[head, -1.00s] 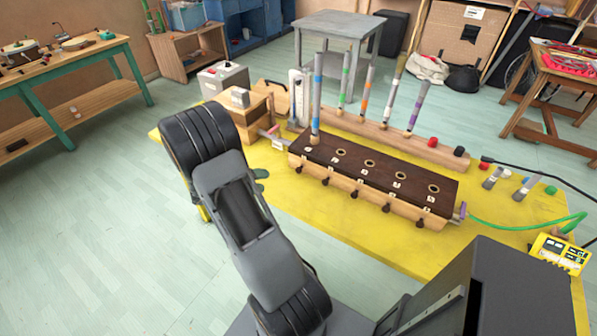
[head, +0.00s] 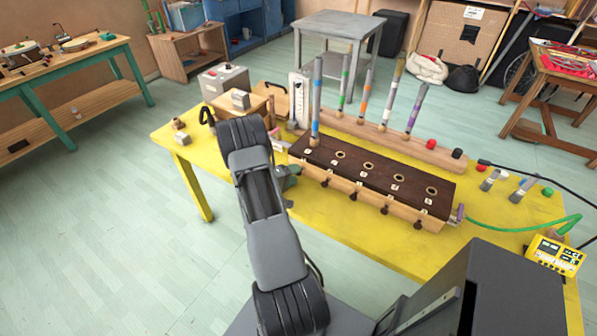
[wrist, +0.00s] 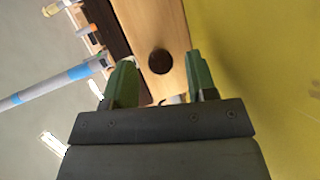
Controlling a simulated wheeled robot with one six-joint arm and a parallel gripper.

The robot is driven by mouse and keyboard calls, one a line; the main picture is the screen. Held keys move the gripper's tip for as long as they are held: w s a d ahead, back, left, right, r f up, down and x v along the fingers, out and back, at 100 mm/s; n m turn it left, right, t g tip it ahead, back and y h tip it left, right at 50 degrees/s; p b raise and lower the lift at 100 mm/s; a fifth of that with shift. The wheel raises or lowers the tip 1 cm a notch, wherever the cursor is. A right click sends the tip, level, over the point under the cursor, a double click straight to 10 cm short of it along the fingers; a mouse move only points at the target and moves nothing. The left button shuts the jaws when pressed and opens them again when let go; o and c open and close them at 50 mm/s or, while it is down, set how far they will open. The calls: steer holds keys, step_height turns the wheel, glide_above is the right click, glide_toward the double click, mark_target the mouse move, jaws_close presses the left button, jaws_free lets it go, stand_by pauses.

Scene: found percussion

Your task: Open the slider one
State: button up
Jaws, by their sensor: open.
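A long wooden box (head: 372,200) with a dark top (head: 355,165) stands on the yellow table, with dark slider knobs (head: 355,194) along its front face. A blue-banded tube (head: 316,95) stands upright in the leftmost hole. My gripper (head: 289,173) is at the box's left front end, in front of the place of the leftmost knob, which I cannot see in the head view. In the wrist view, my gripper (wrist: 161,58) is open. Its green fingers stand either side of a round dark knob (wrist: 160,62) on the wooden face. I cannot tell whether they touch it.
A rail (head: 400,142) with several banded tubes stands behind the box. A wooden box with a grey block (head: 240,100) is at the back left. A green cable (head: 530,227) and a yellow device (head: 556,254) are at the right. The yellow table (head: 360,245) is clear before the box.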

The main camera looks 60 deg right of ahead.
steer(key=shift+x, duration=1.25)
steer(key=shift+c, duration=0.4)
jaws_close()
